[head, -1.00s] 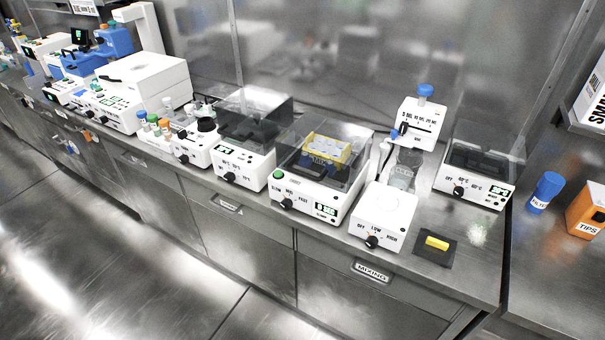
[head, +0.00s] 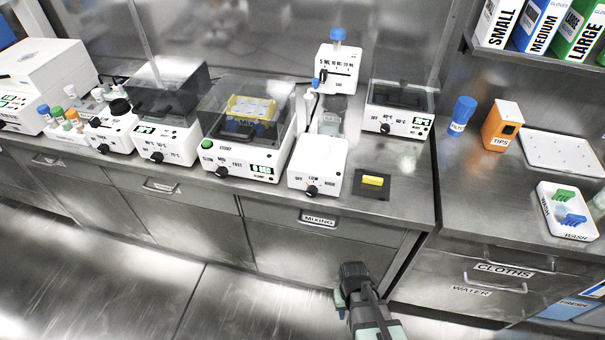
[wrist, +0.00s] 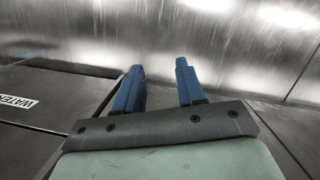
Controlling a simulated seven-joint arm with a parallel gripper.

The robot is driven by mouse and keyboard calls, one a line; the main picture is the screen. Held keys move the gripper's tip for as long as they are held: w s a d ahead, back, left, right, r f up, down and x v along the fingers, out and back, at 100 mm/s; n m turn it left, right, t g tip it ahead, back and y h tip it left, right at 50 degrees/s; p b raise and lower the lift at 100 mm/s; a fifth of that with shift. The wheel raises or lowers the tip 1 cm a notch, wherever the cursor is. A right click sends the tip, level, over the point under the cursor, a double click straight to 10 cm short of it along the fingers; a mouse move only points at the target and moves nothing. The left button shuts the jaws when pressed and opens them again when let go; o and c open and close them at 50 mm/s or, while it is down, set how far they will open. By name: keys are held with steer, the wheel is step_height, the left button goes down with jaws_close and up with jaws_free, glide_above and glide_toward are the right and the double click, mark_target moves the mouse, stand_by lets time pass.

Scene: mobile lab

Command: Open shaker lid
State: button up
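The shaker (head: 242,138) is a white box on the counter in the head view, with a green button, a SLOW/MED/FAST dial and a small green display. Its clear lid (head: 211,110) is shut over a yellow rack (head: 250,108) inside. My arm shows at the bottom of the head view, low in front of the counter and well apart from the shaker. In the wrist view my gripper (wrist: 160,85) has two blue fingers spread apart with nothing between them. The shaker is not in the wrist view.
A white LOW/HIGH device (head: 318,163) and a dark pad with a yellow block (head: 373,181) are right of the shaker. Another lidded device (head: 165,135) stands close on its left. A drawer labelled MIXING (head: 318,219) is below. The floor in front is clear.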

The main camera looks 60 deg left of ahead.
steer(key=s+a+r+n+t+y, duration=0.15)
steer(key=s+a+r, duration=0.35)
steer(key=a, duration=0.5)
steer(key=s+a+r+n+t, duration=0.25)
steer(key=s+a, duration=0.35)
steer(key=a, duration=0.4)
steer(key=s+a+r+n+t+y, duration=0.3)
steer(key=s+a+r+n, duration=0.2)
steer(key=s+a+r, duration=1.1)
steer(key=s+a+r+t+y, duration=0.1)
steer(key=s+a+r, duration=0.1)
steer(key=a+r, duration=0.15)
steer(key=s+a+r+t, duration=0.1)
steer(key=s+a+r, duration=0.2)
steer(key=r, duration=0.2)
steer(key=m+t+h, duration=0.2)
steer(key=t+h, duration=0.2)
steer(key=t, duration=0.4)
glide_toward(231, 139)
steer(key=shift+y, duration=0.25)
steer(key=w, duration=0.3)
steer(key=w+f, duration=0.1)
steer(key=w, duration=0.2)
steer(key=w+f, duration=0.1)
steer(key=w, duration=0.3)
steer(key=shift+a, duration=0.2)
steer(key=shift+c, duration=0.4)
jaws_close()
